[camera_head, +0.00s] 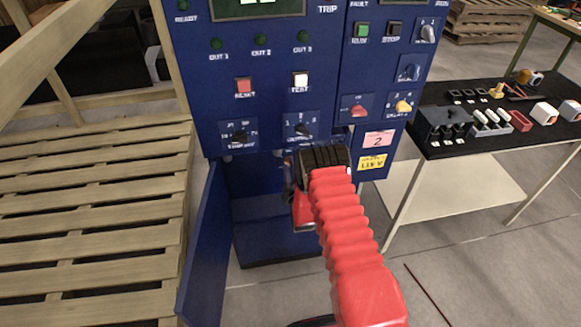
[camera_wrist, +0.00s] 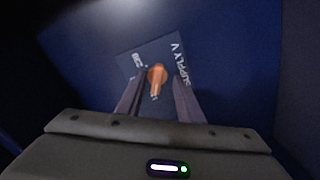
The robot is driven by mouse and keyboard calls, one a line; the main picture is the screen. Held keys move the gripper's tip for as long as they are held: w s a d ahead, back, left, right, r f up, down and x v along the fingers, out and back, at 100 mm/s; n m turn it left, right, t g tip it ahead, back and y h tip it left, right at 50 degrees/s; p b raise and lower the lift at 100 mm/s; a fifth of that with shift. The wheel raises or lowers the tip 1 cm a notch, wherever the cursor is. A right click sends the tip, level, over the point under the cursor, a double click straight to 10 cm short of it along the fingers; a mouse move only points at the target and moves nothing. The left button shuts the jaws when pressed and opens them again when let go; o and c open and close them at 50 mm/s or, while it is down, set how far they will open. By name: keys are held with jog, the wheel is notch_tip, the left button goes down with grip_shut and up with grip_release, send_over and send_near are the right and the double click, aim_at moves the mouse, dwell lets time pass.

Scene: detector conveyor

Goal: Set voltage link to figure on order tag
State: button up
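The voltage link is the small orange piece (camera_wrist: 157,78) on a dark plate (camera_wrist: 128,66) lettered "SUPPLY V", in the wrist view. The plate's other figure is too blurred to read. My gripper (camera_wrist: 158,88) has its two dark fingers spread on either side of the link, with gaps showing; it is open. In the head view my gripper and red arm reach to the cabinet's open lower bay, and the link is hidden there. A yellow tag (camera_head: 371,163) with small dark text that I cannot read surely is on the cabinet's lower right, under a pink tag (camera_head: 378,140) showing "2".
The blue cabinet (camera_head: 270,60) carries buttons, lamps, and several knobs above the bay. Its blue door (camera_head: 207,250) hangs open at left. Wooden pallets (camera_head: 80,225) stand left. A black-topped table (camera_head: 460,145) with small parts stands right.

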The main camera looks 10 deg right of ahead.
jog(key=shift+w+r, duration=0.1)
dwell(0.4)
jog(key=s, duration=1.4)
jog(key=shift+w, duration=0.1)
dwell(0.3)
